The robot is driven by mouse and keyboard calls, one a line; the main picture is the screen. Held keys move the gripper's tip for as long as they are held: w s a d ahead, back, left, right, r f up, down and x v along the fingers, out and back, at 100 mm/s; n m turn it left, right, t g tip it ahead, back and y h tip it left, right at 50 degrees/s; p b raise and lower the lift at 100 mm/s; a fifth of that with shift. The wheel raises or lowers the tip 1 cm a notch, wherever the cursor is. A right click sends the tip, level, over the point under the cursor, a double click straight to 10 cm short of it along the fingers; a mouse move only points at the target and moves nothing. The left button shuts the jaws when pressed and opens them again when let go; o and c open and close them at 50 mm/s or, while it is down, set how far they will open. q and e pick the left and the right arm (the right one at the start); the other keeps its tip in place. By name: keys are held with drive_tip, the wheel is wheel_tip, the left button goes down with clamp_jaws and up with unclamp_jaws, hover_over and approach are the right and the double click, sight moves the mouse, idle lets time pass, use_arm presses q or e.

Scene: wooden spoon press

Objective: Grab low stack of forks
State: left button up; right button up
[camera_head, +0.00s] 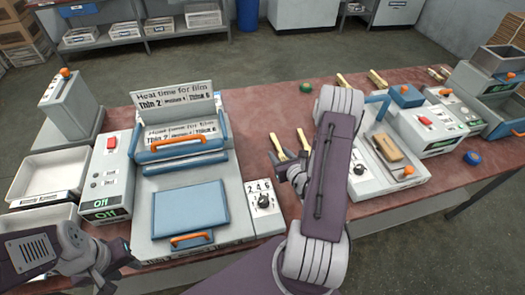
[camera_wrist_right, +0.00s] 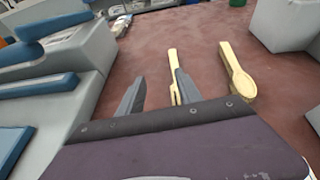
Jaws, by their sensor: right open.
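Two pale wooden utensil pieces lie on the red-brown table in front of my right gripper (camera_head: 286,168). The nearer one is slim and looks low (camera_wrist_right: 173,72); its lower end is partly hidden by my right finger, so I cannot tell whether it is forks. It also shows in the head view (camera_head: 277,147). To its right lies a thicker stack with a rounded spoon bowl (camera_wrist_right: 238,75). My right gripper (camera_wrist_right: 158,92) is open and empty, its right finger overlapping the slim piece in view. My left gripper (camera_head: 128,262) is at the lower left, away from the utensils; its jaws are unclear.
A press with a blue plate (camera_head: 180,207) and an Off control box (camera_head: 108,180) stand left of the utensils. A grey machine with a wooden block (camera_head: 386,148) stands to the right. More wooden pieces (camera_head: 342,82) lie at the table's back. Bare table lies between.

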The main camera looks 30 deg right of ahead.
sight(279, 147)
drive_tip(key=s+d, duration=0.2)
drive_tip(key=d, duration=0.1)
drive_tip(key=shift+s+f+m, duration=0.25)
drive_tip(key=shift+f+m, duration=0.15)
drive_tip(key=shift+w+f, duration=0.1)
drive_tip(key=shift+f, duration=0.05)
drive_tip(key=shift+b+x, duration=0.85)
drive_tip(key=shift+b, duration=0.1)
drive_tip(key=shift+w+a+f+p, duration=0.1)
drive_tip(key=shift+w+a+p, duration=0.05)
drive_tip(key=shift+w, duration=0.45)
drive_tip(key=shift+w+a+f+p, duration=0.1)
drive_tip(key=shift+w+p, duration=0.05)
drive_tip(key=shift+w, duration=0.45)
drive_tip(key=shift+w+d+f, duration=0.1)
drive_tip(key=shift+w+d, duration=0.05)
drive_tip(key=shift+d, duration=0.2)
drive_tip(key=x, duration=0.4)
drive_tip(key=shift+w+f, duration=0.15)
drive_tip(key=shift+w, duration=0.25)
use_arm(q)
drive_tip(key=shift+s+d+f, duration=0.3)
drive_tip(key=shift+s+d, duration=0.2)
drive_tip(key=shift+d, duration=0.05)
use_arm(e)
drive_tip(key=shift+s, duration=0.1)
clamp_jaws()
